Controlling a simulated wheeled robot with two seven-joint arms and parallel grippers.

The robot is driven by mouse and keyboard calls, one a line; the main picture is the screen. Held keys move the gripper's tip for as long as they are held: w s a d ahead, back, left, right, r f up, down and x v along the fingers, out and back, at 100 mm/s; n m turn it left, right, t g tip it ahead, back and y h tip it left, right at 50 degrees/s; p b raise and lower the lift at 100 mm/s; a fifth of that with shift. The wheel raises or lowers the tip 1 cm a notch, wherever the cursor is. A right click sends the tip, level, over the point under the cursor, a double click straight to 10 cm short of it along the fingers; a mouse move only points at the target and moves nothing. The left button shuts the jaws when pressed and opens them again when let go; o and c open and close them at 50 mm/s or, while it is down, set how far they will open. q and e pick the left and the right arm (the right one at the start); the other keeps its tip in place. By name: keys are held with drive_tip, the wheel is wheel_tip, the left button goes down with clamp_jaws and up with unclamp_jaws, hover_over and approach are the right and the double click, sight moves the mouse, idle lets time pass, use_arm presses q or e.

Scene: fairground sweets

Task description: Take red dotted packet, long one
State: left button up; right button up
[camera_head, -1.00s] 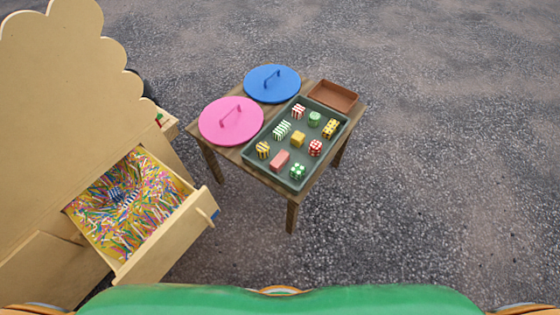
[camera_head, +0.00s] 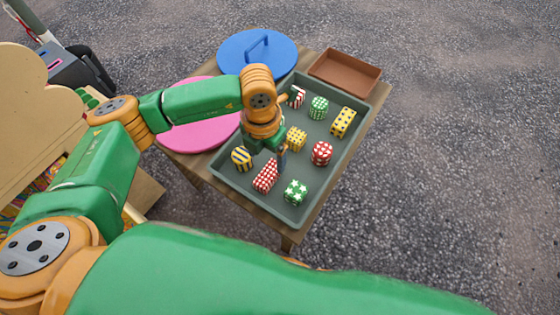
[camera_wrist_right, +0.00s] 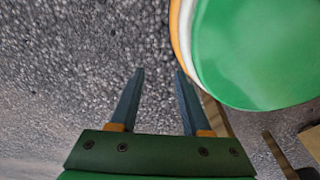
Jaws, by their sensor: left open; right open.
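The long red packet with white dots (camera_head: 265,177) lies in the front left part of the green tray (camera_head: 305,218), between a striped yellow packet and a green starred one. My left gripper (camera_head: 268,158) is over the tray, right by the far end of the long red packet. It is open; its fingers are partly hidden, and I cannot tell whether they touch the packet. My right gripper (camera_wrist_right: 159,73) is open and empty above the gravel in the right wrist view.
Around it are the striped yellow packet (camera_head: 241,158), green starred packet (camera_head: 295,192), round red packet (camera_head: 321,152), yellow packet (camera_head: 296,139) and others. The brown tray (camera_head: 345,72), blue lid (camera_head: 257,52) and pink lid (camera_head: 200,132) share the table (camera_head: 372,105).

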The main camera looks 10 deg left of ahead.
sight(269, 171)
use_arm(q)
drive_tip(key=shift+s+a+f, duration=0.1)
drive_tip(key=shift+s+f, duration=0.1)
drive_tip(key=shift+f, duration=0.2)
drive_tip(key=f, duration=0.3)
drive_tip(key=d+f, duration=0.1)
drive_tip(key=f, duration=0.1)
drive_tip(key=shift+s+f+b, duration=0.2)
drive_tip(key=shift+f+b, duration=0.1)
clamp_jaws()
